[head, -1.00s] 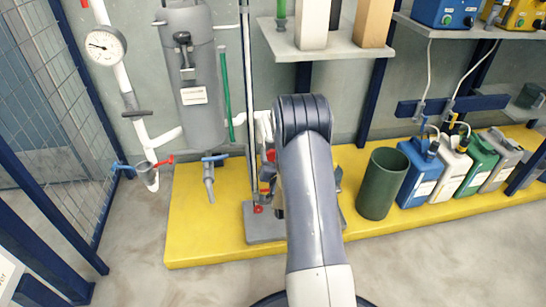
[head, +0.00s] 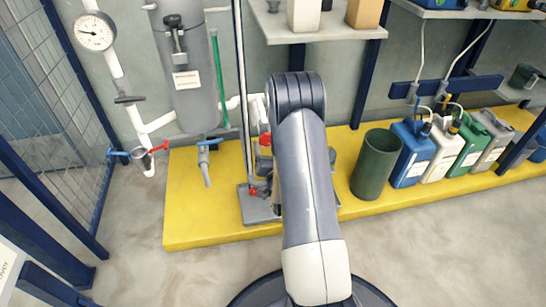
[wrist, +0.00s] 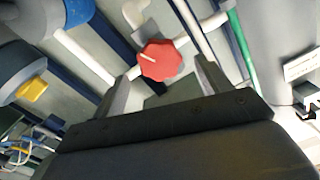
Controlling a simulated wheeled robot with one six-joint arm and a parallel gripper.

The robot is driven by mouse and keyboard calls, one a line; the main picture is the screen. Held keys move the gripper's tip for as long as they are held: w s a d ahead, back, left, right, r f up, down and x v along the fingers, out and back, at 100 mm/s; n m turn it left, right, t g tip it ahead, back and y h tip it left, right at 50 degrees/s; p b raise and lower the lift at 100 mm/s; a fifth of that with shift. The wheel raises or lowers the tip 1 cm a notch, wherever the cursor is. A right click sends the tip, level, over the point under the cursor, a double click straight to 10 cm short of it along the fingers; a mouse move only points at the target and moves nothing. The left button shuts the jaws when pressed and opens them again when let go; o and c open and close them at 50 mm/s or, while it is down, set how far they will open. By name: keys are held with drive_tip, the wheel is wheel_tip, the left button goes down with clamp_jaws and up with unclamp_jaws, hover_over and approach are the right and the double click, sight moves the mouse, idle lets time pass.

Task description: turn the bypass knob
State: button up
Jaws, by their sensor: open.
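A red faceted knob (wrist: 160,62) with a pale pointer line shows in the wrist view, on white pipework. The line runs from near its middle toward the upper left. My gripper (wrist: 164,74) is open, with one finger on each side of the knob in the picture. The knob appears ahead of the fingers, and I see no contact; the depth gap is hard to judge. In the head view a red part (head: 265,139) shows just left of my arm and may be this knob. My gripper is hidden behind my arm there.
A yellow knob (wrist: 33,91) on a dark body is at the wrist view's left. A shelf (head: 330,28) hangs above.

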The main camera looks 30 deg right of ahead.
sight(268, 141)
drive_tip(key=v, duration=0.6)
drive_tip(key=shift+p, duration=0.4)
drive_tip(key=shift+w, duration=0.15)
drive_tip(key=b+x, duration=0.2)
drive_tip(key=x, duration=0.8)
drive_tip(key=shift+w+d+f+b, duration=0.1)
drive_tip(key=shift+w+d+b, duration=0.05)
drive_tip(key=shift+w+b, duration=0.15)
drive_tip(key=shift+n, duration=0.7)
